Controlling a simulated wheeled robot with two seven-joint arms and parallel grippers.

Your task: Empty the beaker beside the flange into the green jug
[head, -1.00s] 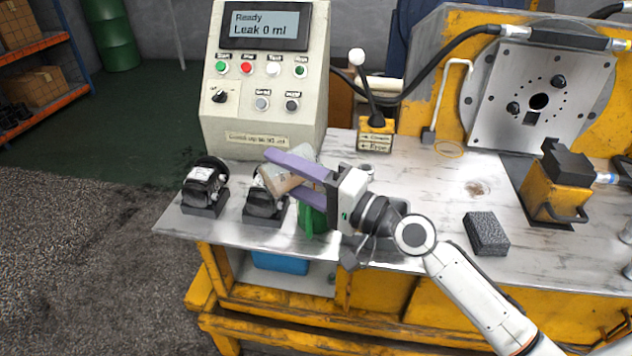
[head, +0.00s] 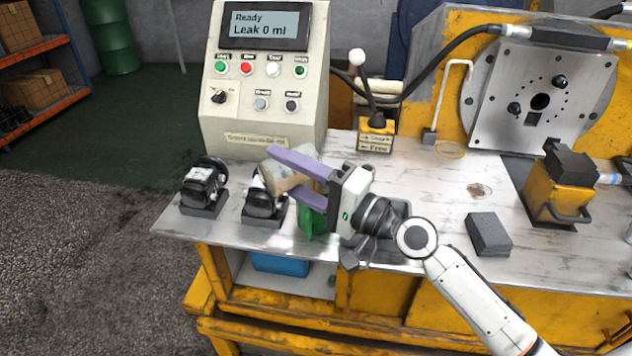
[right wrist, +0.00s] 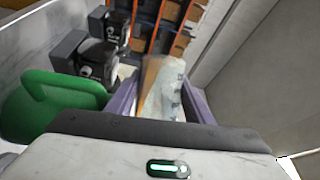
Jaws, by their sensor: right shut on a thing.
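My right gripper (head: 287,175) has its purple fingers shut on a clear beaker (head: 284,170) above the left part of the bench. The beaker is tilted, and some brownish liquid shows in it in the right wrist view (right wrist: 165,88). The green jug (head: 309,219) stands on the bench just below the gripper, partly hidden by it. Its rounded side and handle show at the left of the right wrist view (right wrist: 55,103). I cannot tell whether liquid is leaving the beaker. The flange plate (head: 575,88) is at the back right. My left gripper is out of view.
Two black motors (head: 203,188) (head: 262,198) stand left of the jug, close to the beaker. A control box (head: 262,120) rises behind. A lever block (head: 376,135), grey sponge (head: 488,234) and yellow block (head: 553,195) stand to the right. The mid-right bench is mostly clear.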

